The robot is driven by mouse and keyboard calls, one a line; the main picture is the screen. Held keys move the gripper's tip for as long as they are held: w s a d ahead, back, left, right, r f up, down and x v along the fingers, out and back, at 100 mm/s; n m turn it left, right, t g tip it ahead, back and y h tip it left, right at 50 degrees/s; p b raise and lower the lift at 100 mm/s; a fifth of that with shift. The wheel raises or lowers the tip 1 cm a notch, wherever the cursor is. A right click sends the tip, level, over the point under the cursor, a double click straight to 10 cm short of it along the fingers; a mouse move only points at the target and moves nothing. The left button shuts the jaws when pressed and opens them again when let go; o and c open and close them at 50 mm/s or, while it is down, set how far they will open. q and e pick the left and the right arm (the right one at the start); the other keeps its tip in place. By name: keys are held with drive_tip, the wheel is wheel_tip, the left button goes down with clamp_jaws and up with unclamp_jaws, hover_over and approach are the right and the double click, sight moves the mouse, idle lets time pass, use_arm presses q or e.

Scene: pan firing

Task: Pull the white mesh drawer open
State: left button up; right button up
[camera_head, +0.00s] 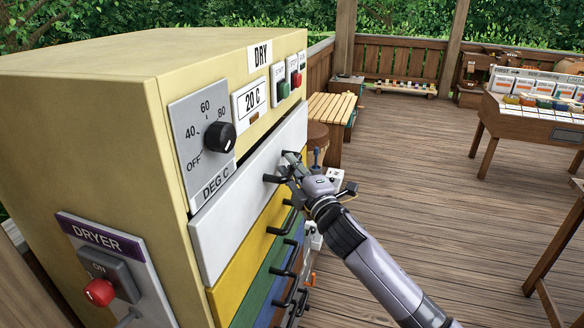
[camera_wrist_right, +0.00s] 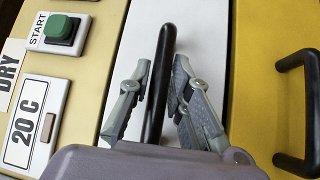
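The white drawer front (camera_head: 232,222) is the top one in the stack of drawers on the yellow dryer (camera_head: 110,130). It looks shut, and no mesh is visible. It also shows in the right wrist view (camera_wrist_right: 196,22). Its black bar handle (camera_wrist_right: 160,75) runs between the two fingers of my right gripper (camera_wrist_right: 162,80). The fingers are open, one on each side of the handle, with narrow gaps visible. In the head view my right gripper (camera_head: 291,165) is at this drawer's face and hides part of the handle. My left gripper is not in view.
Below are a yellow drawer (camera_head: 238,283) and several other coloured drawers with protruding black handles close under my right gripper. Above are the temperature knob (camera_head: 220,136) and green START button (camera_wrist_right: 61,28). Open wooden floor (camera_head: 430,190) lies to the right; a table (camera_head: 540,120) stands farther back.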

clamp_jaws()
idle(0.3)
